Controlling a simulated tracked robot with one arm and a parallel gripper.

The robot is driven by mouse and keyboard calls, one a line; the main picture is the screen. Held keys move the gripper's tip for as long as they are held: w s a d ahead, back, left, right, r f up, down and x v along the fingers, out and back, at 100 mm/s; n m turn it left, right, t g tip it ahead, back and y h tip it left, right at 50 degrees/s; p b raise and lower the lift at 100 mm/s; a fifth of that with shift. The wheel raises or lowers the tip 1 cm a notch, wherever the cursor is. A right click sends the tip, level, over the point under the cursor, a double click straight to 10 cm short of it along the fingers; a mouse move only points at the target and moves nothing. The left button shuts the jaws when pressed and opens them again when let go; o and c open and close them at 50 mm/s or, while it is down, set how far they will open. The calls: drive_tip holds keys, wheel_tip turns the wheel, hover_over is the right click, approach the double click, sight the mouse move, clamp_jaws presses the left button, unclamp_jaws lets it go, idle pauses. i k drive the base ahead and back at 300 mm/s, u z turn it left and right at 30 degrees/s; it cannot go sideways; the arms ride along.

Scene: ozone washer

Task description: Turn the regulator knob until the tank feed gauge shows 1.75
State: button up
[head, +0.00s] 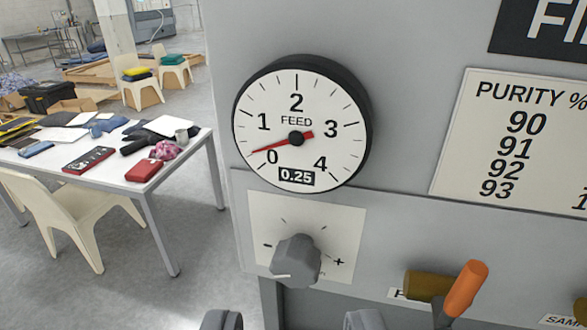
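The tank feed gauge (301,122) is a round white dial with a black rim, marked FEED and numbered 0 to 4. Its red needle points between 0 and 1, and its small display reads 0.25. The grey faceted regulator knob (296,262) sits below it on a white plate (343,223) with a minus at left and a plus at right. My gripper (293,322) shows only as two grey finger parts at the bottom edge, spread apart, below the knob and not touching it in this view. Nothing shows between them.
An orange-handled valve (465,289) sticks out right of the knob. A purity chart (518,142) is on the grey panel at upper right. A white table (188,143) with several items and a cream chair (75,222) stand at left.

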sight(296, 263)
drive_tip(key=u, duration=0.35)
drive_tip(key=k, duration=0.85)
drive_tip(key=z, duration=0.25)
drive_tip(key=i, duration=0.45)
